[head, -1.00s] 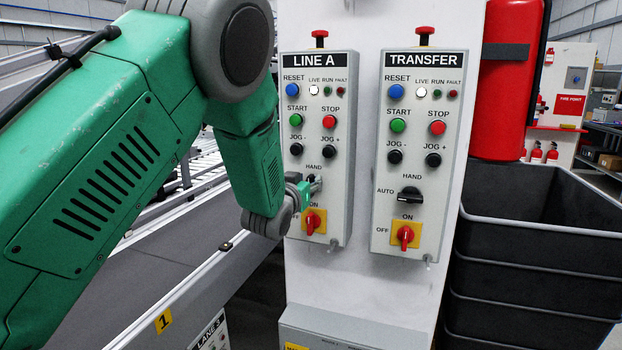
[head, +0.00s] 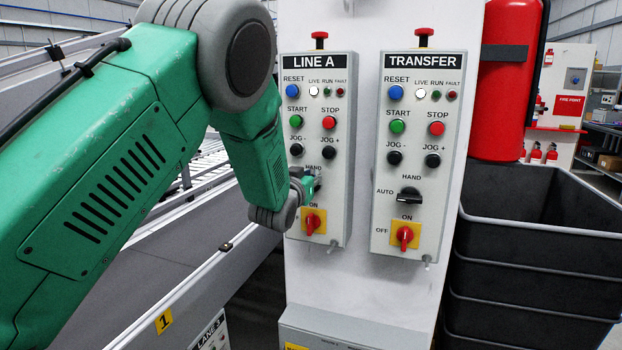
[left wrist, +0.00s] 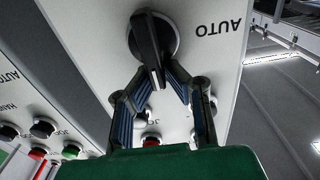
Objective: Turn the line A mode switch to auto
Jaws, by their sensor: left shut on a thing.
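The LINE A panel (head: 342,215) stands left of centre in the head view. Its mode switch is largely hidden there by my left gripper (head: 312,184). In the left wrist view, the switch is a black round knob (left wrist: 146,30) with a bar handle. The handle points down in that picture, away from the AUTO label, which shows upside down at the knob's right. My left gripper (left wrist: 157,76) has its two fingers closed in on either side of the handle's tip. My right gripper is not in view.
The similar TRANSFER panel (head: 381,230) stands just right, with its own black mode knob (head: 409,196). Below the LINE A mode switch is a red ON/OFF switch (head: 313,222) on a yellow plate. Black crates (head: 535,265) and a red cylinder (head: 508,90) stand at the right.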

